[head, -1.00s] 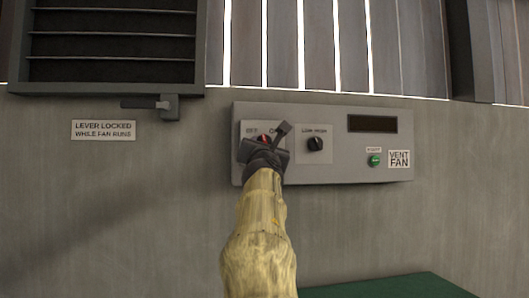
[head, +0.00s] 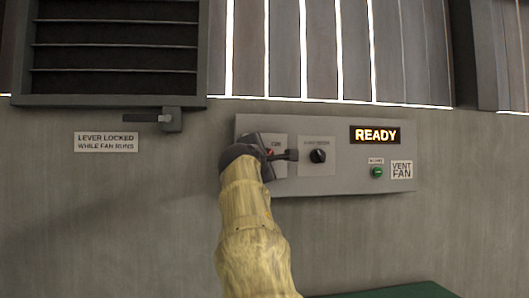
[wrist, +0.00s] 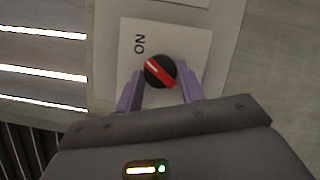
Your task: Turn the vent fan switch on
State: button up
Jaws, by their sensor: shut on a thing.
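The vent fan panel (head: 345,183) is a grey box on the wall in the head view. Its left switch is a black round knob with a red bar (wrist: 160,71), seen between my purple fingers in the wrist view. A little of its red shows in the head view (head: 270,152). My gripper (wrist: 161,88) is shut on this knob. The bar's white-marked end points to the upper left in the wrist view, towards the ON label (wrist: 140,44). The display (head: 376,135) is lit and reads READY. My gripper hides much of the switch plate in the head view.
A second black knob (head: 318,156) sits right of my gripper. A louvred vent (head: 110,50) with a lever (head: 170,118) is at upper left. A green surface (head: 405,291) lies below.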

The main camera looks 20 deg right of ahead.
jog(key=shift+m+g+y+p, duration=0.3)
jog(key=shift+m+p, duration=0.2)
jog(key=shift+m, duration=0.4)
jog(key=o, duration=1)
jog(key=b+v, duration=1)
jog(key=v, duration=0.7)
